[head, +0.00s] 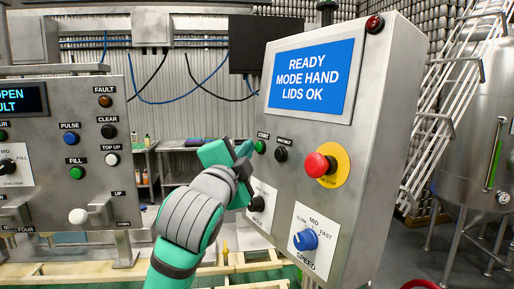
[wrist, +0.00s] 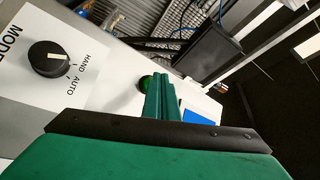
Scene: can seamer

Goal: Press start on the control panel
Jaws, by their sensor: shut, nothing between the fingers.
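The control panel (head: 345,100) stands right of centre in the head view, its screen reading READY, MODE HAND, LIDS OK. The green start button (head: 261,147) is on its left side, under a START label. My gripper (head: 246,149) is shut and empty, its tips just left of the start button. In the wrist view, my gripper's green fingers (wrist: 161,92) are together. The green start button (wrist: 143,83) shows beside them, partly hidden by them. I cannot tell whether the tips touch it.
A black button (head: 281,154) sits right of start. A red emergency stop (head: 317,165) on a yellow disc and a blue speed knob (head: 305,239) are further right and lower. The mode knob (wrist: 47,58) points to HAND. Another panel (head: 65,150) stands left.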

